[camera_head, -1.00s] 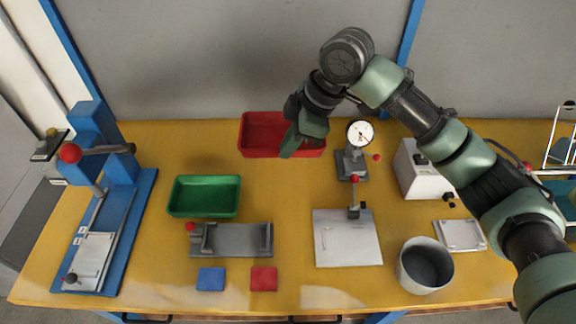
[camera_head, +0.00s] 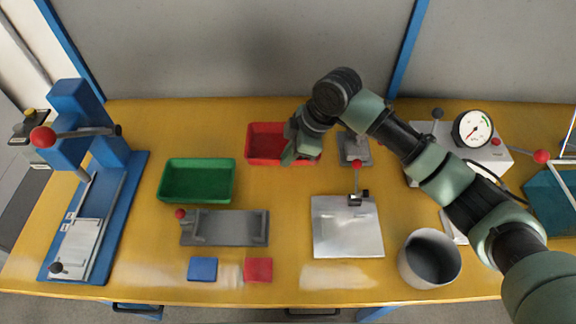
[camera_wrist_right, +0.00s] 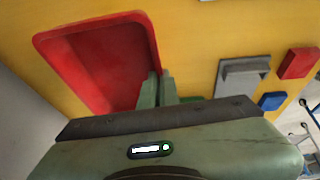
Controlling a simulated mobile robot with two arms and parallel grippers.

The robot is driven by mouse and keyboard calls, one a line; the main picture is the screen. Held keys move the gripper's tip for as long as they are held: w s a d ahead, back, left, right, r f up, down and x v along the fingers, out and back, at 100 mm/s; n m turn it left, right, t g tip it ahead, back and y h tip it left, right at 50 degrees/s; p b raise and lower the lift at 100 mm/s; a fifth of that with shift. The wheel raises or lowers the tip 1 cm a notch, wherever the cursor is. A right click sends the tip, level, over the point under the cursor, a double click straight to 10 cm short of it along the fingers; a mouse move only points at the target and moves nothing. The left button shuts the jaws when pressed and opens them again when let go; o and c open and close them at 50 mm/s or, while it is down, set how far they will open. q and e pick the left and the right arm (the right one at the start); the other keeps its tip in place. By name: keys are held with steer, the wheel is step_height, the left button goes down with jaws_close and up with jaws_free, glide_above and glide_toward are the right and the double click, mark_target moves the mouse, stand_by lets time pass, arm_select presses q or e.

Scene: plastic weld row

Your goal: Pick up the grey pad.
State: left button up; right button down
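I cannot make out a loose grey pad in either view. My right gripper (camera_head: 291,158) is over the red tray (camera_head: 257,132), at the back middle of the table, and hides part of it. In the right wrist view the two green fingers (camera_wrist_right: 158,90) are close together beside the red tray (camera_wrist_right: 145,27), with nothing visible between them. A blue pad (camera_head: 203,269) and a red pad (camera_head: 258,270) lie flat near the front edge. My left gripper does not show.
A green tray (camera_head: 163,194), a grey fixture (camera_head: 235,228), a silver plate (camera_head: 335,235) and a grey cup (camera_head: 408,270) stand around. A blue press (camera_head: 80,110) is at the left. A dial gauge box (camera_head: 472,128) stands at the right.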

steer(key=shift+s+f, duration=0.1)
steer(key=shift+f, duration=0.4)
step_height(320, 180, down, 4)
steer(key=shift+r, duration=0.25)
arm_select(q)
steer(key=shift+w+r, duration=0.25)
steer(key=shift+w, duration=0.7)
arm_select(e)
steer(key=shift+f, duration=0.1)
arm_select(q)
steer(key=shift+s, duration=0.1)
arm_select(e)
steer(key=shift+f, duration=0.1)
steer(key=c, duration=1.7)
jaws_free()
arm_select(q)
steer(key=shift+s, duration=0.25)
